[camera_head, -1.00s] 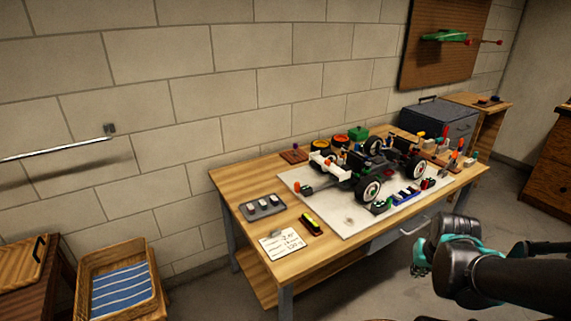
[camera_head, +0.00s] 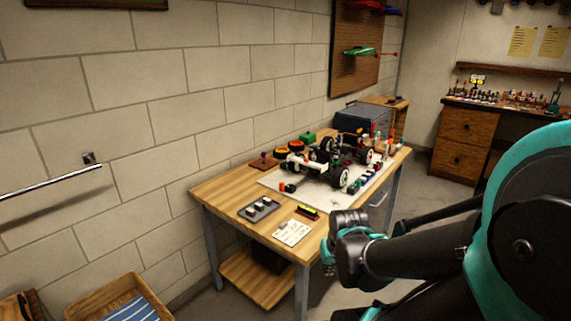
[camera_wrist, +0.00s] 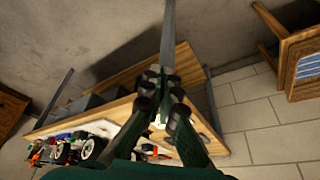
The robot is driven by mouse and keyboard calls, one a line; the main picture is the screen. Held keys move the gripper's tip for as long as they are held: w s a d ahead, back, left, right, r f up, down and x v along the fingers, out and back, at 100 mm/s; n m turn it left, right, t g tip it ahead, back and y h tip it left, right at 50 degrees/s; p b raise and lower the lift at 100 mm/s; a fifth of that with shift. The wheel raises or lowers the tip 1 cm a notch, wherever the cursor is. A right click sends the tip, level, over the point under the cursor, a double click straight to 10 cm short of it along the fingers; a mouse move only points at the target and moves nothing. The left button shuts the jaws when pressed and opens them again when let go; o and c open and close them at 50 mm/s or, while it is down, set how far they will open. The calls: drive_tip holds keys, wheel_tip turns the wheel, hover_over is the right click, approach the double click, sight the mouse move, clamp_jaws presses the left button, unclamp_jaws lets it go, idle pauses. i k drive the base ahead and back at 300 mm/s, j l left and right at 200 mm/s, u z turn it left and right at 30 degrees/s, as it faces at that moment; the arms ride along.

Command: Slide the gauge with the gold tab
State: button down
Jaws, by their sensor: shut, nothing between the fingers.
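I cannot make out a gold tab for certain. A small dark block with a yellow strip (camera_head: 308,211) lies near the front edge of the workbench (camera_head: 228,190). It may be the gauge, but it is too small to tell. A grey tray with several pale pieces (camera_head: 257,209) lies to its left. My gripper (camera_head: 328,256) is in front of the bench's near side, apart from these things. In the wrist view my gripper (camera_wrist: 160,88) has its fingers drawn together with nothing between them, and it hides part of the bench.
An RC car (camera_head: 322,165) stands on a pale mat (camera_head: 310,191), with small parts around it. A written paper card (camera_head: 292,232) lies at the bench's front. A dark toolbox (camera_head: 362,120) stands at the far end. A basket (camera_head: 150,292) is at lower left.

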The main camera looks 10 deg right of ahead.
sight(284, 165)
drive_tip(key=i+l+u, duration=0.15)
drive_tip(key=l, duration=0.25)
drive_tip(key=i+l+u, duration=0.15)
drive_tip(key=l, duration=0.25)
drive_tip(key=i+l+u, duration=0.1)
drive_tip(key=l, duration=0.35)
drive_tip(key=i+l+u, duration=0.15)
drive_tip(key=l, duration=0.3)
drive_tip(key=l+u, duration=0.15)
drive_tip(key=l, duration=0.3)
drive_tip(key=i, duration=0.05)
